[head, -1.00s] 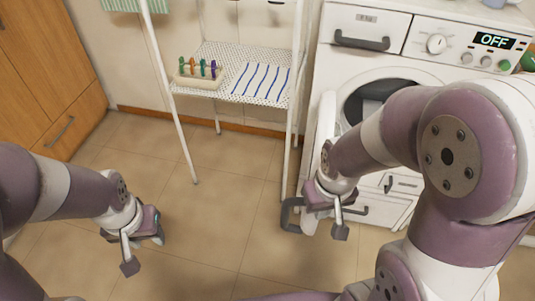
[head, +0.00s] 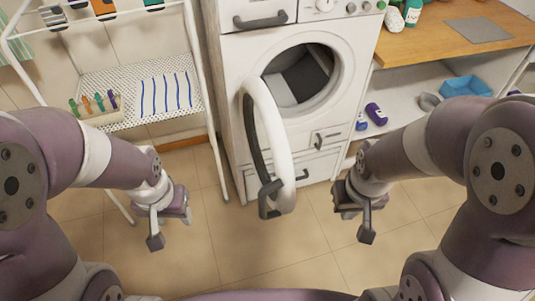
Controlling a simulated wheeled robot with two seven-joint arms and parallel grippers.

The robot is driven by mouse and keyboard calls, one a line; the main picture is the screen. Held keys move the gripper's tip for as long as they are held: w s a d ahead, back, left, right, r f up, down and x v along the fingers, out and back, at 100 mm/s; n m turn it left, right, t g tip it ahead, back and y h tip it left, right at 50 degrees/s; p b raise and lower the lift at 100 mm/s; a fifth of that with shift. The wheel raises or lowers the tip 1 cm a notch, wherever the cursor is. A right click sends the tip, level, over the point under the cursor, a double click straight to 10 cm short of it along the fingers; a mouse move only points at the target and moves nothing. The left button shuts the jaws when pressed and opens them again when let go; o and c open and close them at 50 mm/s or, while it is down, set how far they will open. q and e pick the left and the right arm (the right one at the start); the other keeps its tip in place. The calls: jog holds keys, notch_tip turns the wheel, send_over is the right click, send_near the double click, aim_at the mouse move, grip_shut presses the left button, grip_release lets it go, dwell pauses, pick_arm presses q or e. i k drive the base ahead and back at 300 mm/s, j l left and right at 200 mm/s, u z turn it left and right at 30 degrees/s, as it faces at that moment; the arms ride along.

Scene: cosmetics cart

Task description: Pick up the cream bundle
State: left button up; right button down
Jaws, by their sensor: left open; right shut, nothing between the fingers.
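I cannot pick out a cream bundle for certain in the head view. The front-loading washing machine (head: 236,110) stands in the middle with its round door (head: 284,165) swung open towards me. Inside its drum (head: 312,68) there is a dark area and a paler grey patch; I cannot tell whether that is cloth. My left gripper (head: 170,226) is open and empty, over the floor left of the open door. My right gripper (head: 352,222) is shut and empty, over the floor right of the door, apart from it.
Tiled floor lies in front.

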aim_at(393, 22)
jog(key=i+l, duration=0.15)
jog(key=l, duration=0.25)
jog(key=i+l, duration=0.1)
jog(key=l, duration=0.3)
jog(key=i+l, duration=0.15)
jog(key=l, duration=0.3)
jog(key=i+l, duration=0.15)
jog(key=l, duration=0.25)
jog(key=i+l, duration=0.1)
jog(key=l, duration=0.3)
jog(key=i+l, duration=0.15)
jog(key=l, duration=0.25)
jog(key=i+l, duration=0.15)
jog(key=l, duration=0.3)
jog(key=i+l, duration=0.45)
jog(key=i, duration=0.15)
jog(key=i+l, duration=0.45)
jog(key=i, duration=0.2)
